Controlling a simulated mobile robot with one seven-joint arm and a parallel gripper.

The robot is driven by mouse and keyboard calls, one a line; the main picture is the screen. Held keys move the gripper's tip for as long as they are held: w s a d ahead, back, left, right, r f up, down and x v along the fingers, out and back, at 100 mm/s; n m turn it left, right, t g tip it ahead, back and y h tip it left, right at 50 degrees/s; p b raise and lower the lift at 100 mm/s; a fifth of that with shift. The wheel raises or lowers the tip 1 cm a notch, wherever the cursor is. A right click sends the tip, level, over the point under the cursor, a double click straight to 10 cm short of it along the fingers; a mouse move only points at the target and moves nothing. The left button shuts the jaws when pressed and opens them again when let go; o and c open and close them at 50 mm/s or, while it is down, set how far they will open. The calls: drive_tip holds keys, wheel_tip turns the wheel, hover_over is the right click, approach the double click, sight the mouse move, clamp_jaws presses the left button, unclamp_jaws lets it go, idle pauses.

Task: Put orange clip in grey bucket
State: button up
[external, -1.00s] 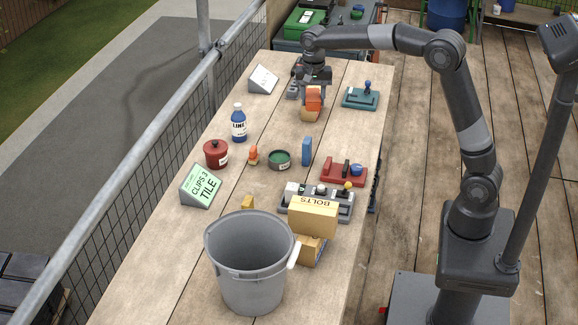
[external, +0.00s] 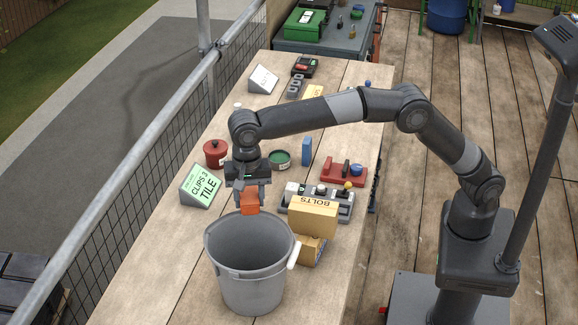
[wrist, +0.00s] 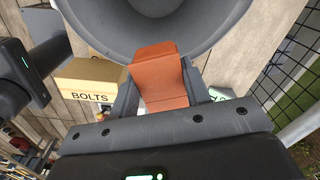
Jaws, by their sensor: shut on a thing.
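My gripper (external: 250,193) is shut on the orange clip (external: 250,202) in the external view. It holds the clip just above the far rim of the grey bucket (external: 250,290). In the wrist view the orange clip (wrist: 158,78) sits between the fingers of my gripper (wrist: 158,90), and the open mouth of the grey bucket (wrist: 205,45) lies beyond it. The bucket stands upright at the near end of the bench, and the part of its inside that shows is empty.
A BOLTS box (external: 313,218) stands close to the right of the bucket. A green CLIPS 3 TILE sign (external: 201,186) and a red pot (external: 215,152) stand to the left. A grey tray with knobs (external: 322,204) is behind the box. The bench front-left is clear.

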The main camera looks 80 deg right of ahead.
drive_tip(key=s+a, duration=0.3)
drive_tip(key=a, duration=0.4)
drive_tip(key=f, duration=1.8)
drive_tip(key=shift+w+d, duration=0.2)
drive_tip(key=shift+d, duration=0.05)
drive_tip(key=shift+f, duration=2.7)
drive_tip(key=shift+f, duration=0.1)
drive_tip(key=o, duration=1)
wheel_tip(320, 180, up, 12)
drive_tip(key=shift+r, duration=0.15)
